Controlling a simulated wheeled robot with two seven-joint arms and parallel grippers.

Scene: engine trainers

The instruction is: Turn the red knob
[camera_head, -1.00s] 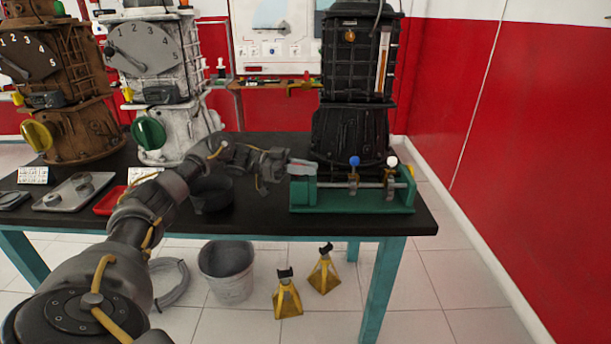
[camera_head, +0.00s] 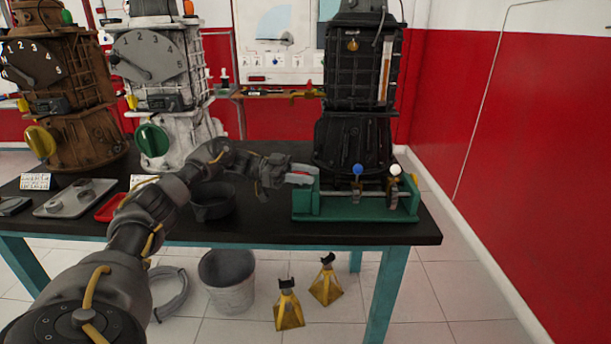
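A green fixture (camera_head: 352,208) with a metal rod stands at the front right of the black table. A blue knob (camera_head: 358,169) and a white knob (camera_head: 395,170) stand upright on its valves. A small reddish and grey piece (camera_head: 299,178) shows at its left end; I cannot tell whether it is the red knob. My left gripper (camera_head: 277,171) is just left of this piece, close to or touching it. The fingers are too small and dark to show whether they are open or hold anything. My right gripper is out of view.
A black engine (camera_head: 357,75) rises behind the fixture. A white engine (camera_head: 160,75) with a green knob (camera_head: 151,140) and a brown one (camera_head: 62,80) with a yellow knob (camera_head: 40,141) stand left. A dark bowl (camera_head: 212,203) lies below my forearm, near a red tray (camera_head: 110,207).

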